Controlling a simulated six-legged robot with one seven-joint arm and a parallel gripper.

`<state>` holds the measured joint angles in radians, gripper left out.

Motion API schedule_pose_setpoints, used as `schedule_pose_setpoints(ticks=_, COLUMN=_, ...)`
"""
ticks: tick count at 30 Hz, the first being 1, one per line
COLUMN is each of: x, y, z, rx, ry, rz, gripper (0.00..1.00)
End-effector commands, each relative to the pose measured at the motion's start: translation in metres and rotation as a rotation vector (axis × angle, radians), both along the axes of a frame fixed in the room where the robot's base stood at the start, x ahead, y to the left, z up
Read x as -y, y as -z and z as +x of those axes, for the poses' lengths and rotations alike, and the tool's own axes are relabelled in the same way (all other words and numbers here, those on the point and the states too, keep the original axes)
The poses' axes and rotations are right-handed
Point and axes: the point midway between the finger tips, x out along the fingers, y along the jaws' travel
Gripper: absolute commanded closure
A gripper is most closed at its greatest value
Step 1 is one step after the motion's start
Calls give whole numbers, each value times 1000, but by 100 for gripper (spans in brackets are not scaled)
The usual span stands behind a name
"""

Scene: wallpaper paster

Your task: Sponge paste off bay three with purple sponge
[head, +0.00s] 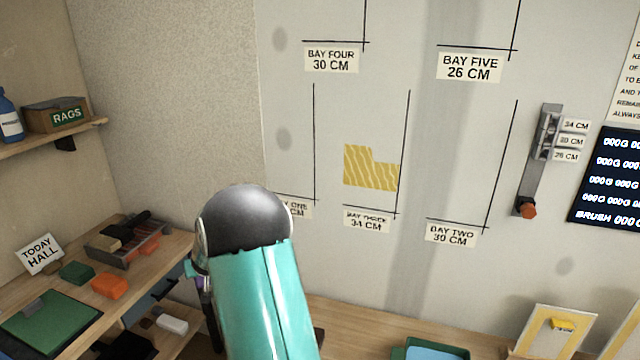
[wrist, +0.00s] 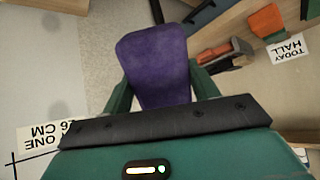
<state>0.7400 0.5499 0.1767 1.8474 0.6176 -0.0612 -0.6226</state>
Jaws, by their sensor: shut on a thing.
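The purple sponge (wrist: 157,66) is held between the green fingers of my gripper (wrist: 155,92) in the wrist view, which is shut on it. In the head view my teal and black arm hides most of the gripper; only a sliver of purple shows at its left edge. Bay three, labelled 34 CM (head: 367,219), is on the wall in the middle. A yellow, wavy patch of paste (head: 369,169) with a stepped top edge lies in it. My gripper is left of and below the patch, apart from it.
The left bench (head: 150,258) holds a green block (head: 77,272), an orange block (head: 109,285) and a divided tray (head: 128,243). A lever device (head: 538,160) is fixed on the wall at right. A teal tray (head: 430,350) stands below. The wall before bay three is clear.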

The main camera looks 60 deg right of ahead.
Motion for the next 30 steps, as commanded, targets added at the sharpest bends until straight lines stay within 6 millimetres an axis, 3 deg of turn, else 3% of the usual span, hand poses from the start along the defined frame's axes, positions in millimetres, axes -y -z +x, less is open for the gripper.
schedule_pose_setpoints(ticks=17, x=102, y=-67, z=-53, rx=167, ry=247, rz=-292, gripper=64)
schedule_pose_setpoints(ticks=23, x=158, y=-112, z=-101, rx=220, ry=396, rz=-461, gripper=64)
schedule_pose_setpoints(ticks=30, x=222, y=-180, z=-188, rx=239, ry=602, rz=-679, gripper=64)
